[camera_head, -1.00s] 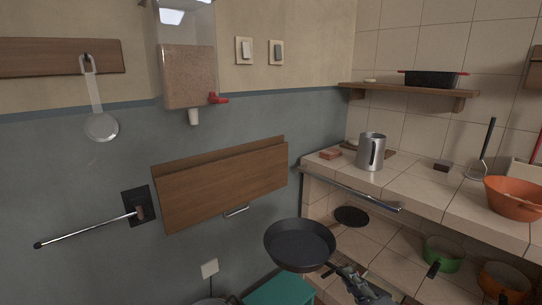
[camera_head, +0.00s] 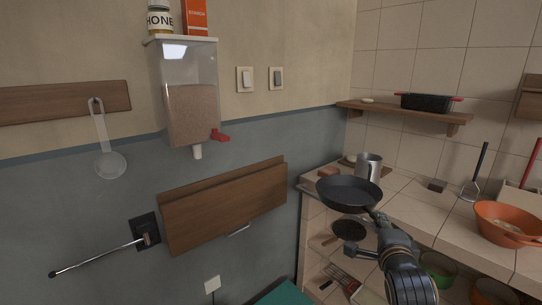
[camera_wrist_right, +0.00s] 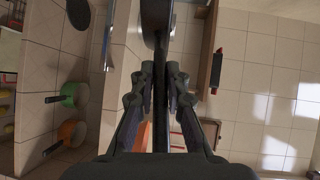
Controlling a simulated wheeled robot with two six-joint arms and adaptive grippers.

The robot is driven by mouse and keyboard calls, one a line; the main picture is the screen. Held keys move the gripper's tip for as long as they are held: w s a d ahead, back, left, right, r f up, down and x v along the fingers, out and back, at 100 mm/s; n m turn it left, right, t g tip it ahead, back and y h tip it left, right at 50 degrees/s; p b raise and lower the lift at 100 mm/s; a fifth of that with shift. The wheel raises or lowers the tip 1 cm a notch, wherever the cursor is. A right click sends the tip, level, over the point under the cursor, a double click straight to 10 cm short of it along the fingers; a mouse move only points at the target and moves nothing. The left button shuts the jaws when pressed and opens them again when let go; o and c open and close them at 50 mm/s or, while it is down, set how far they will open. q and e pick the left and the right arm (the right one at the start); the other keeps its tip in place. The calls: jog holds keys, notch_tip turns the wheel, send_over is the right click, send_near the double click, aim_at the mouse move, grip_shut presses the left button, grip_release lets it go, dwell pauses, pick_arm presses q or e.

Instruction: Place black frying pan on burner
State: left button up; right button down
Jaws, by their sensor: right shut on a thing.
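The black frying pan (camera_head: 349,194) is held out in the air, roughly level, at the left end of the tiled counter in the head view. In that view it overlaps the counter's front edge and hides part of it. My right gripper (camera_head: 378,220) is shut on its handle. In the right wrist view the handle (camera_wrist_right: 161,50) runs between the fingers (camera_wrist_right: 160,85). I cannot make out a burner in these frames. My left gripper is not in view.
A metal mug (camera_head: 369,166) stands on the counter close behind the pan. An orange colander (camera_head: 508,222) and a whisk-like utensil (camera_head: 475,178) are farther right. A shelf (camera_head: 398,114) with a black dish (camera_head: 430,102) hangs above. Pots sit on the lower level.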

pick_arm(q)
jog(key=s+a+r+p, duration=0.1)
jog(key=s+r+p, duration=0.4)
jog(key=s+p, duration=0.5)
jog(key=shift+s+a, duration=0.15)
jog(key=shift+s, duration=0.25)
pick_arm(e)
jog(key=s+d+r+m+g+h, duration=0.1)
jog(key=d+r+m+g+h, duration=0.1)
jog(key=r, duration=0.7)
jog(key=s+d+r+m+g+h, duration=0.2)
jog(key=r+m+h, duration=0.1)
jog(key=r, duration=0.6)
jog(key=s+d+r+m+g+h, duration=0.1)
jog(key=r+h, duration=0.3)
jog(key=r, duration=0.5)
jog(key=shift+s+d+r+m+g, duration=0.2)
jog(key=shift+d+r+m+g, duration=0.2)
jog(key=shift+d+m, duration=0.4)
